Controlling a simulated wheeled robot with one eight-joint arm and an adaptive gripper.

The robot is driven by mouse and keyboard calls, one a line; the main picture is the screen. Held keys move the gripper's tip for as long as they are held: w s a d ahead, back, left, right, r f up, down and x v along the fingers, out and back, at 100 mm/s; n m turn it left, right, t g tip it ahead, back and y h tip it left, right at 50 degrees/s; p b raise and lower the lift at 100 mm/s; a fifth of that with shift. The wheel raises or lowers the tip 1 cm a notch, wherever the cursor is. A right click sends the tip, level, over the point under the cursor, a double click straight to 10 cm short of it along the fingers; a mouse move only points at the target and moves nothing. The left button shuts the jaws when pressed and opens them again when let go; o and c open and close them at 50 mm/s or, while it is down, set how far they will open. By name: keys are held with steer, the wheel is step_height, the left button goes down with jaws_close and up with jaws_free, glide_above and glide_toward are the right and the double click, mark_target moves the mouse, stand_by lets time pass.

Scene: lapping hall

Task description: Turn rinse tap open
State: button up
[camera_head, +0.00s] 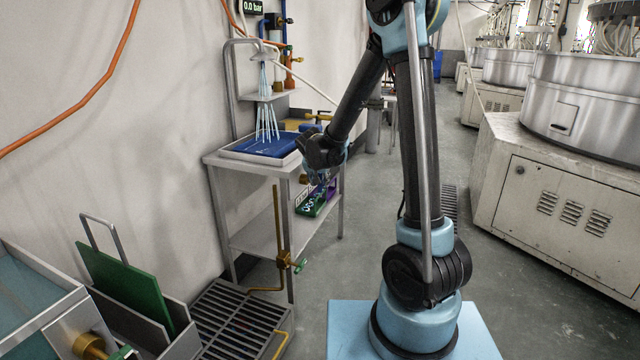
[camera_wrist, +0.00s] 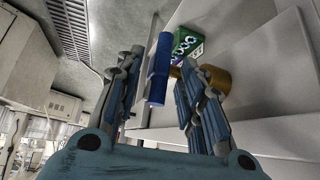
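The fingers are apart; I cannot tell whether either touches the lever. In the head view my gripper (camera_head: 318,172) is at the right front of the rinse table (camera_head: 222,160), and mostly hides the tap. Thin pale blue streams (camera_head: 266,118) run from above to the blue tray (camera_head: 268,146).
A green and a purple box (camera_head: 314,204) lie on the table's lower shelf; the green box (camera_wrist: 187,45) also shows in the wrist view. A brass pipe with a valve (camera_head: 284,262) rises in front. A floor grate (camera_head: 235,318) lies left; machine cabinets (camera_head: 540,205) stand right.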

steer(key=v, duration=0.9)
steer(key=shift+r, duration=0.25)
steer(key=shift+s, duration=0.15)
steer(key=s+d+n+g, duration=0.1)
steer(key=s+d+g, duration=0.3)
steer(key=s+d, duration=1.85)
steer(key=s+d+f, duration=0.1)
steer(key=s+f, duration=0.2)
steer(key=s, duration=0.2)
steer(key=s+d+f+n+g+y, duration=0.1)
steer(key=s+f, duration=0.1)
steer(key=s, duration=0.4)
steer(key=shift+d+f, duration=0.2)
steer(key=shift+f, duration=0.2)
steer(key=shift+w+f, duration=0.2)
steer(key=shift+w, duration=0.3)
